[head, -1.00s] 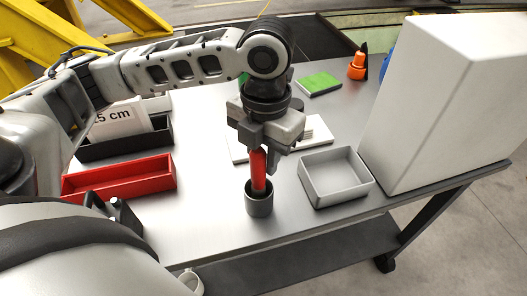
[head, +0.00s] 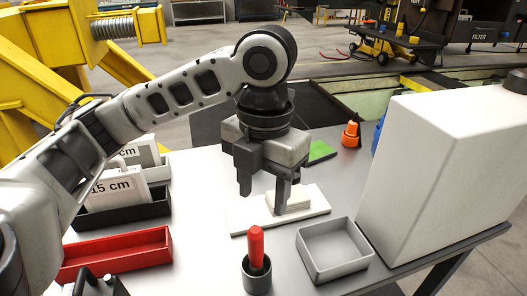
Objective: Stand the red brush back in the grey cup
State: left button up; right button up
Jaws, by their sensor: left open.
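The red brush (head: 256,247) stands in the grey cup (head: 257,277), leaning slightly, with its red upper part above the rim. The cup stands on the metal table near its front edge. My left gripper (head: 262,192) is open and empty. It hangs above and behind the brush, clear of it, with its fingers pointing down. The lower end of the brush is hidden inside the cup. My right gripper is not in view.
A grey square tray (head: 333,275) lies right of the cup, and a red tray (head: 117,257) lies left. A white board (head: 245,219) with a stack on it lies behind. A large white box (head: 440,175) blocks the right side.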

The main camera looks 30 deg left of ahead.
pick_arm(q)
notch_tip(320, 180, up, 6)
jog(key=p, duration=0.1)
jog(key=shift+w, duration=0.1)
dwell(0.9)
